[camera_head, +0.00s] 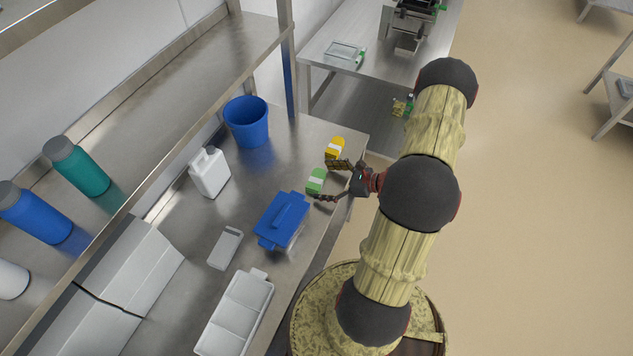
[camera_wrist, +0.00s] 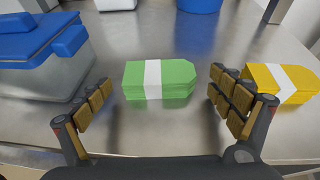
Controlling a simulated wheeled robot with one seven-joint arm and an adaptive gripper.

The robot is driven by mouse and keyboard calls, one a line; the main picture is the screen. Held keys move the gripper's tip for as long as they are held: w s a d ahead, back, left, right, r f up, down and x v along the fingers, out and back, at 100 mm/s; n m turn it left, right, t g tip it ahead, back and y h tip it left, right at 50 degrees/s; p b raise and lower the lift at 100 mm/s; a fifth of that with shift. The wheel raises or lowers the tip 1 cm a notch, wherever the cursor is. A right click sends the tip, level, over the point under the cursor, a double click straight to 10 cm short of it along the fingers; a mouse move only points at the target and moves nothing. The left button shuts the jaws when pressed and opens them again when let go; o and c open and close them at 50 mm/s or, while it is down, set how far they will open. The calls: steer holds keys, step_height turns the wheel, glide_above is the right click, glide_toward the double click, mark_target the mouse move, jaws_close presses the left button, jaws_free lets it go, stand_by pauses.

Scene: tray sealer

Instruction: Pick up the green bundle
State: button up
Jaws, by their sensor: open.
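The green bundle (camera_head: 316,180) lies flat on the metal table near its right edge, with a white band around its middle. In the wrist view the green bundle (camera_wrist: 178,80) lies ahead, centred between my fingers. My gripper (camera_head: 335,181) is open, with one finger on each side of the bundle's line. In the wrist view my gripper (camera_wrist: 165,105) shows both padded fingers spread wide and empty. The bundle appears just beyond the fingertips, and I see no contact.
A yellow bundle (camera_wrist: 284,82) lies close to my right finger. A blue-lidded container (camera_head: 284,217) stands close on the other side. A blue bucket (camera_head: 247,122), a white jug (camera_head: 209,173) and a white divided tray (camera_head: 235,314) stand farther off. A metal shelf (camera_head: 160,95) overhangs the table's left side.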

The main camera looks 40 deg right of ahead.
steer(key=c, duration=0.3)
steer(key=c, duration=1)
steer(key=shift+r, duration=0.15)
